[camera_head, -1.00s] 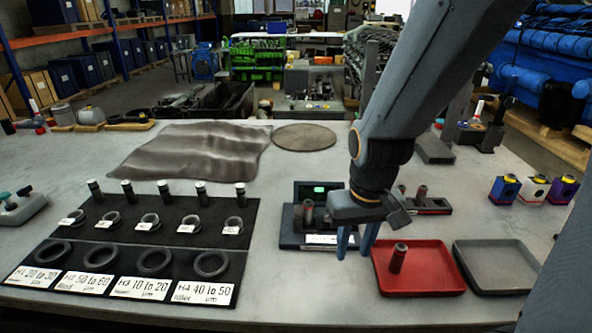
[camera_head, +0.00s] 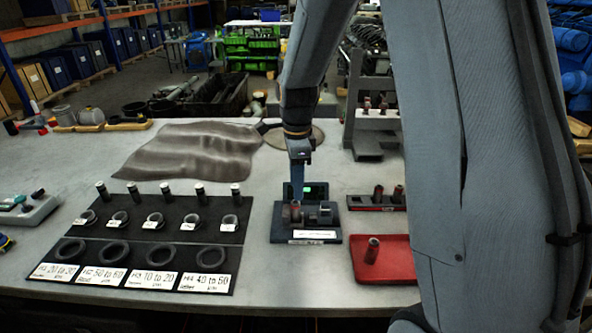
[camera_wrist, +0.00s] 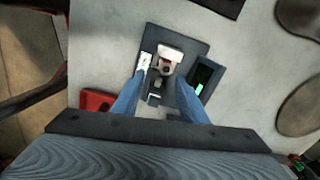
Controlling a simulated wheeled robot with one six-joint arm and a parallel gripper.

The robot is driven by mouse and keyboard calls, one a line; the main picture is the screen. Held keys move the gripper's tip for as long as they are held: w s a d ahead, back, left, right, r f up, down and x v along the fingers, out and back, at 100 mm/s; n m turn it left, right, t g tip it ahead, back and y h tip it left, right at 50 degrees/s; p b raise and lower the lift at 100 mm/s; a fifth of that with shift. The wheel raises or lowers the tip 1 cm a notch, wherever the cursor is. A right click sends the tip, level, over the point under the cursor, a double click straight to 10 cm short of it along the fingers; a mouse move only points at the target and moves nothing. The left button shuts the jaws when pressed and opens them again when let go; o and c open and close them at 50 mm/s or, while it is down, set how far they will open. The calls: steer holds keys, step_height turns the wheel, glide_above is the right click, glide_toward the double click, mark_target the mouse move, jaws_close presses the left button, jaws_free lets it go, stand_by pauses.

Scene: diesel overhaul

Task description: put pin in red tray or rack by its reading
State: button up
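A dark measuring stand (camera_head: 280,229) with a small green-lit display (camera_head: 316,190) sits mid-table. A reddish-brown pin (camera_head: 295,211) stands upright on it and also shows in the wrist view (camera_wrist: 166,67). My gripper (camera_head: 298,186) is above the stand, pointing down; its blue fingers are apart in the wrist view (camera_wrist: 158,100), with nothing held between them. The red tray (camera_head: 398,273) is right of the stand with one pin (camera_head: 372,251) upright in it. The black rack board (camera_head: 170,215) at left has several rings and label cards reading 20 to 30, 50 to 60, 10 to 20, 40 to 50. The display's reading is illegible.
A dark holder (camera_head: 365,203) with two pins stands behind the red tray. A grey stand (camera_head: 370,140) is further back. A brown cloth (camera_head: 190,150) lies behind the rack. My arm hides the right side of the table. Bare table lies between rack and stand.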

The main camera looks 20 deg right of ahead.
mark_target(295, 203)
steer(key=shift+w+r+m, duration=0.15)
steer(key=shift+w+m, duration=0.5)
steer(key=shift+m, duration=0.35)
step_height(295, 203, down, 7)
steer(key=b, duration=0.4)
steer(key=shift+r, duration=0.2)
steer(key=shift+f+b, duration=0.4)
steer(key=shift+f, duration=0.8)
jaws_close()
steer(key=shift+r, duration=0.1)
steer(key=shift+r, duration=0.15)
steer(key=shift+r+p, duration=2.5)
steer(key=shift+r, duration=0.6)
